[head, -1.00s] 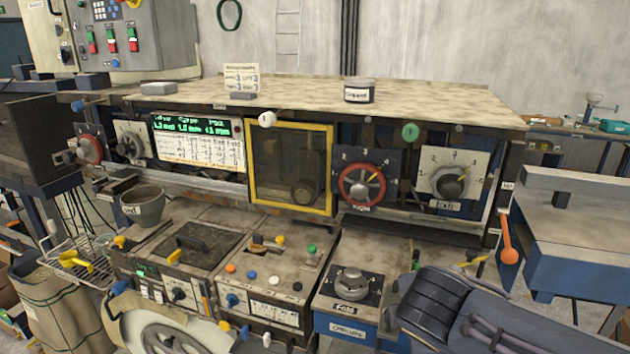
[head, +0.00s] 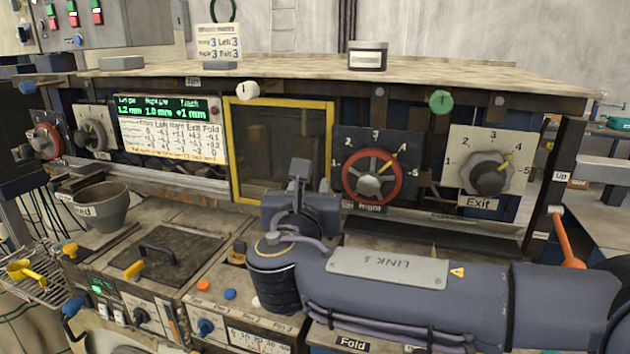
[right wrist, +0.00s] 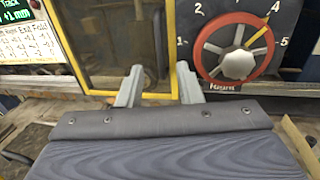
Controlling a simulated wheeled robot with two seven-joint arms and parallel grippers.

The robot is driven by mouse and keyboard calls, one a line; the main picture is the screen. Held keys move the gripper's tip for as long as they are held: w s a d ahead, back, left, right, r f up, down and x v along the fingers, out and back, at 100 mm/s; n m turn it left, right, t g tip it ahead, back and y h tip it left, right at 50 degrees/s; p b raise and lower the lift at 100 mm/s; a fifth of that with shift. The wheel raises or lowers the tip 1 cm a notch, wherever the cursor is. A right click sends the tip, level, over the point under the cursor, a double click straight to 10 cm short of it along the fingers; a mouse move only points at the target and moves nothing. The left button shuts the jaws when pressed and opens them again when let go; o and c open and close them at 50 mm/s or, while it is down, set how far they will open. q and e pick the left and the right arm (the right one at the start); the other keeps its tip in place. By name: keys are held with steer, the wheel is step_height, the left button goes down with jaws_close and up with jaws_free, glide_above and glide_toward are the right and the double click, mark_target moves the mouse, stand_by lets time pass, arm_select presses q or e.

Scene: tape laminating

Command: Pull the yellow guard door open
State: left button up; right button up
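The yellow guard door (head: 233,160) is a yellow frame around a dark see-through panel. It sits in the machine's front, between the green display and the red-rimmed dial, and looks closed. My right gripper (head: 299,172) is in front of the door's lower right part and hides some of it. In the right wrist view, my right gripper (right wrist: 159,84) has its two fingers well apart with nothing held between them. The door's lower right corner (right wrist: 172,94) shows behind that gap. I cannot tell whether a finger touches the frame. My left gripper is not in view.
The red "Right" dial (head: 371,176) is close to the right of the door, with the grey "Exit" dial (head: 489,174) beyond. A white knob (head: 248,91) hangs at the door's top left. The bench below holds a bowl (head: 101,207), a hatch handle (head: 157,248) and coloured buttons.

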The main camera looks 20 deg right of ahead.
mark_target(316, 167)
steer(key=p+x, duration=0.1)
steer(key=x, duration=0.6)
steer(key=shift+f+p, duration=0.1)
steer(key=shift+p, duration=0.25)
steer(key=shift+w+d, duration=0.2)
steer(key=shift+w, duration=0.4)
jaws_close()
